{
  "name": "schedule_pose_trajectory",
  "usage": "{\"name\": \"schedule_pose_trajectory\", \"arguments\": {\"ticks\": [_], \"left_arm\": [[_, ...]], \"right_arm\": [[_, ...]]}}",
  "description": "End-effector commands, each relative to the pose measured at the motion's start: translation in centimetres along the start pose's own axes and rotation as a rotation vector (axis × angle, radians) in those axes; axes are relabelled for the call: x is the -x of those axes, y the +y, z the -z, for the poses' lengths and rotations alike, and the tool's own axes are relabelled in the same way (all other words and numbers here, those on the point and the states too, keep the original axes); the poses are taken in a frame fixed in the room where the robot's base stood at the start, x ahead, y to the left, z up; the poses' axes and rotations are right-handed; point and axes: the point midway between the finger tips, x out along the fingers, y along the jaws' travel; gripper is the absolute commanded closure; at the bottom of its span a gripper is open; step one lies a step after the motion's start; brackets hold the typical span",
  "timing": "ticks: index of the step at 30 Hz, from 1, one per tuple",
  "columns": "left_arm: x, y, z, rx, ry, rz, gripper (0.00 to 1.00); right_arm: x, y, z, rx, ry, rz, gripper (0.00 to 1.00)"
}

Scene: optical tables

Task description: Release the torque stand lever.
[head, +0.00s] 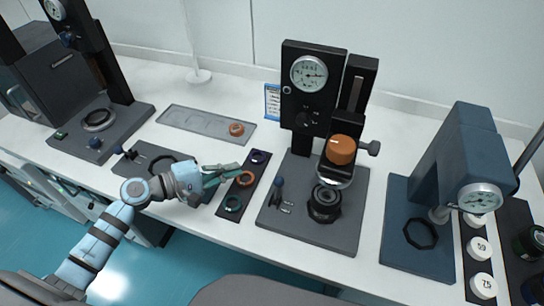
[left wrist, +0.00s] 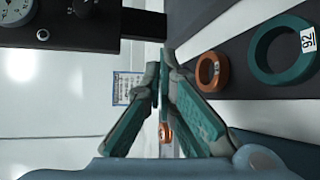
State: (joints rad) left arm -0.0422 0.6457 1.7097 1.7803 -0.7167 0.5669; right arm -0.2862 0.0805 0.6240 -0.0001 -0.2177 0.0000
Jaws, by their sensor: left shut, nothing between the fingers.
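A black stand (head: 300,100) with a round dial gauge stands in the middle of the head view; I take it as the torque stand. An orange-topped piece (head: 341,150) sits above a dark round fixture (head: 323,203) on its grey base. A small lever with a blue knob (head: 278,183) stands upright at the left of that base. My left gripper (head: 237,169) is shut and empty, left of the lever and apart from it, over the ring strip. Its teal fingers (left wrist: 163,70) meet at the tips in the left wrist view. My right gripper is not in view.
A dark strip (head: 228,211) holds a purple, an orange (left wrist: 208,70) and a teal ring (left wrist: 282,50). A grey tray (head: 190,122) with an orange ring lies behind. A blue press (head: 455,150) stands right, beside white numbered discs (head: 482,285). Another gauge stand (head: 105,70) stands left.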

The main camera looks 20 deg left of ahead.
Motion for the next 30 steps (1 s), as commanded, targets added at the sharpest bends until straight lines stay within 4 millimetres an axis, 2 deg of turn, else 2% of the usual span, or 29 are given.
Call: {"name": "schedule_pose_trajectory", "arguments": {"ticks": [11, 14, 19, 26, 30], "left_arm": [[-0.6, 0.0, 0.1, -0.002, 0.0, 0.0, 1.0], [-1.9, 0.1, 0.0, 0.0, -0.001, -0.002, 1.0], [-5.3, 0.1, -0.1, 0.001, -0.003, -0.003, 1.0], [-10.3, 0.0, -0.1, 0.0, -0.004, 0.0, 1.0], [-9.2, 0.2, -2.4, -0.002, -0.003, 0.004, 1.0]], "right_arm": [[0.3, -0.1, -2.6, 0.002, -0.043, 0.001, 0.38], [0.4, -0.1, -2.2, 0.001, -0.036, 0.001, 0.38], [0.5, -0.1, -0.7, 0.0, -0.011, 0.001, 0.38], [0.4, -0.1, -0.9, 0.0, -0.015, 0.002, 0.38], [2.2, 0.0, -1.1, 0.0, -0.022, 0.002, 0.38]]}}
